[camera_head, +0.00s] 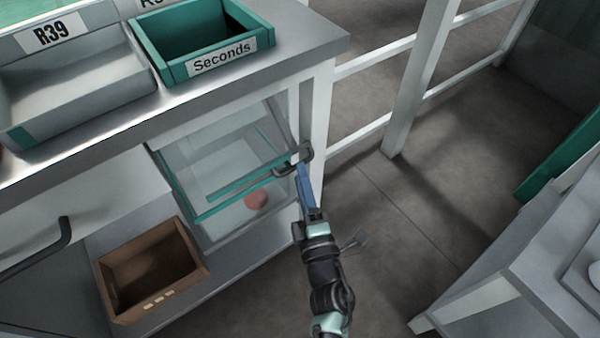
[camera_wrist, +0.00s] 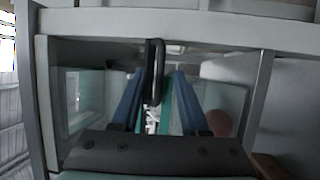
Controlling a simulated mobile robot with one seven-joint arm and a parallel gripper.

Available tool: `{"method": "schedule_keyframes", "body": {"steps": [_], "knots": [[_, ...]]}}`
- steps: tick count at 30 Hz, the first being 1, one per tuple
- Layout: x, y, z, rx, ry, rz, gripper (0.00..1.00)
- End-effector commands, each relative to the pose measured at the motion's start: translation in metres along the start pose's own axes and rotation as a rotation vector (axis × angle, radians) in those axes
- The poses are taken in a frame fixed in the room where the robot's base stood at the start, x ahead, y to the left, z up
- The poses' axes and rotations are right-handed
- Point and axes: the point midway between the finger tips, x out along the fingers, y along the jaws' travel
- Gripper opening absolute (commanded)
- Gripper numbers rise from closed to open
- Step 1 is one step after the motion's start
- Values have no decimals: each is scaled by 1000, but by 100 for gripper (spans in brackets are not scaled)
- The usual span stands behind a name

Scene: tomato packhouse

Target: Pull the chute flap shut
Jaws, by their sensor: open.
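The chute flap (camera_head: 222,163) is a clear panel with teal edging under the counter, beside the post. I cannot tell exactly how far it stands open. Its dark bar handle (camera_head: 293,161) is at the panel's right end; in the wrist view the handle (camera_wrist: 155,62) hangs upright. My gripper (camera_head: 302,172) is at the handle, its blue fingers pointing toward it. In the wrist view my gripper (camera_wrist: 159,82) is open, with one finger on each side of the handle's lower part. I cannot tell whether either finger touches it.
A reddish round thing (camera_head: 256,199) shows by the clear panel. A brown box (camera_head: 197,247) sits on the lower shelf. A teal Seconds crate (camera_head: 177,70) and a grey R39 tray (camera_head: 75,100) stand on the counter (camera_head: 318,42). A white post (camera_head: 323,125) is close right. Floor (camera_head: 400,220) beyond is clear.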

Motion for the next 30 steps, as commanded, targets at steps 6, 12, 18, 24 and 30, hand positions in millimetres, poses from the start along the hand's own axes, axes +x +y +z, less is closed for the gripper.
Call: {"method": "schedule_keyframes", "body": {"steps": [6, 12, 18, 24, 30], "knots": [[21, 0, 0, 2, 0, 0, 45], [23, 0, 0, 2, 0, -1, 45], [23, 0, 0, 2, 0, -1, 30], [23, 0, 0, 2, -1, 0, 0], [23, 0, 0, 2, -1, 0, 0]]}}
